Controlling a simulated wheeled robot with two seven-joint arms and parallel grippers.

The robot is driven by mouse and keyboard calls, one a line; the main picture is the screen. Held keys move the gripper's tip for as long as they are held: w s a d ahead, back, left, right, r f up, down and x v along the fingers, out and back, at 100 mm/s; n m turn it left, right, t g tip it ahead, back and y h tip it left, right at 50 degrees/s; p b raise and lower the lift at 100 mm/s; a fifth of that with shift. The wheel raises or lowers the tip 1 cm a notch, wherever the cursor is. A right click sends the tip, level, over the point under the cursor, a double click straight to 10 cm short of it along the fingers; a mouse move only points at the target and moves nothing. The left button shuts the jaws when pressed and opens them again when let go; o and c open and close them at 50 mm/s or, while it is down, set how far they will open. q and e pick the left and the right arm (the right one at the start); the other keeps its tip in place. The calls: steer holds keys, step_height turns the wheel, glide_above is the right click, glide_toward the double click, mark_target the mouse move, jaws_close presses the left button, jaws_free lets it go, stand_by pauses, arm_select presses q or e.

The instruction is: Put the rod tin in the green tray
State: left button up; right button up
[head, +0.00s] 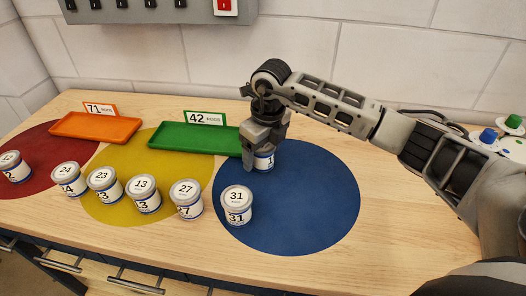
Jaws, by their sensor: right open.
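The green tray (187,139) lies empty at the back of the bench, with a sign (204,118) reading 42 behind it. My right gripper (262,153) is open and pointing down at the tray's right end. The small words on the labels are unreadable, so I cannot tell which tin is the rod tin. My left gripper is out of view.
A tin marked 31 (237,205) stands on the blue disc (309,205). Several more tins, such as 27 (187,199) and 13 (144,194), line the front. An empty orange tray (94,127) is at back left. The blue disc's right part is clear.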

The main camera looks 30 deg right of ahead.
steer(key=shift+f, duration=0.2)
steer(key=c, duration=1.1)
steer(key=shift+r, duration=0.1)
